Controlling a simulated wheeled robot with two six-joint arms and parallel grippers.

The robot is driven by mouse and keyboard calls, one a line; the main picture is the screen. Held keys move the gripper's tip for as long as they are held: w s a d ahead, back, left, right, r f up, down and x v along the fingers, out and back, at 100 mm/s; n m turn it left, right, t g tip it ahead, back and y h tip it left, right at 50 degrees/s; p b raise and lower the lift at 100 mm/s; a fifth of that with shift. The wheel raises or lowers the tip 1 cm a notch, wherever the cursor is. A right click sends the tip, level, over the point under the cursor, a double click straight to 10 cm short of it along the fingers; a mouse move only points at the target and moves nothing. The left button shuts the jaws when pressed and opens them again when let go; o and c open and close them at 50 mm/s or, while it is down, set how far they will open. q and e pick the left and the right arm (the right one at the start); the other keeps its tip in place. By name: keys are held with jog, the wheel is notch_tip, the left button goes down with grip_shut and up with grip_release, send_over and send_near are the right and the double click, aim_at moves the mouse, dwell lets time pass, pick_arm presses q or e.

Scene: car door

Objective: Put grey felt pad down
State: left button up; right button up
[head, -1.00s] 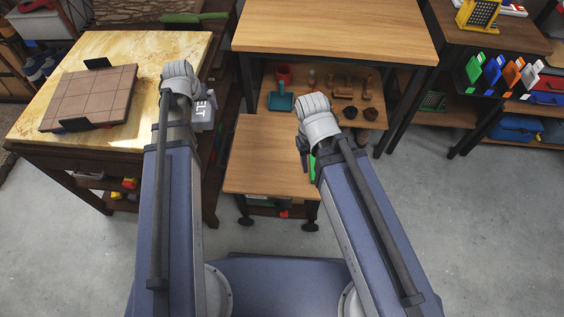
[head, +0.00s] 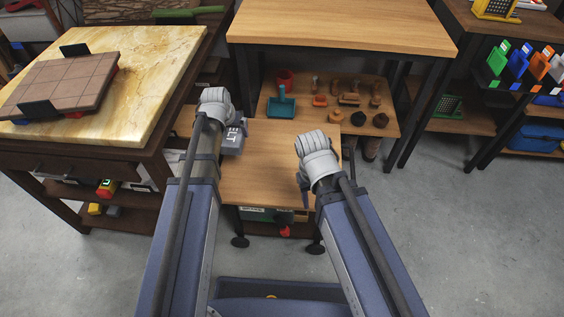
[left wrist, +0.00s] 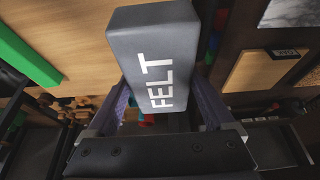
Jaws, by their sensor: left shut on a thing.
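The grey felt pad is a dark grey block marked FELT; it fills the middle of the left wrist view (left wrist: 155,65) and shows partly in the head view (head: 236,139). My left gripper (left wrist: 160,105) is shut on it, one finger on each side. The pad is over the left part of the low wooden table (head: 262,180); I cannot tell any gap beneath it. My right gripper (head: 304,190) is over the table's right side, its jaws mostly hidden by its wrist.
A marble-topped bench (head: 140,100) with a brown tiled board (head: 65,85) stands left. A taller wooden table (head: 340,30) stands behind, with a teal dustpan (head: 281,105) and small items on its shelf. A green bar (left wrist: 25,55) shows in the left wrist view. The low table's middle is clear.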

pick_arm(q)
notch_tip(320, 180, down, 6)
jog(key=b, duration=0.6)
jog(key=shift+f, duration=0.15)
notch_tip(320, 180, down, 4)
jog(key=b, duration=0.4)
jog(key=o, duration=0.9)
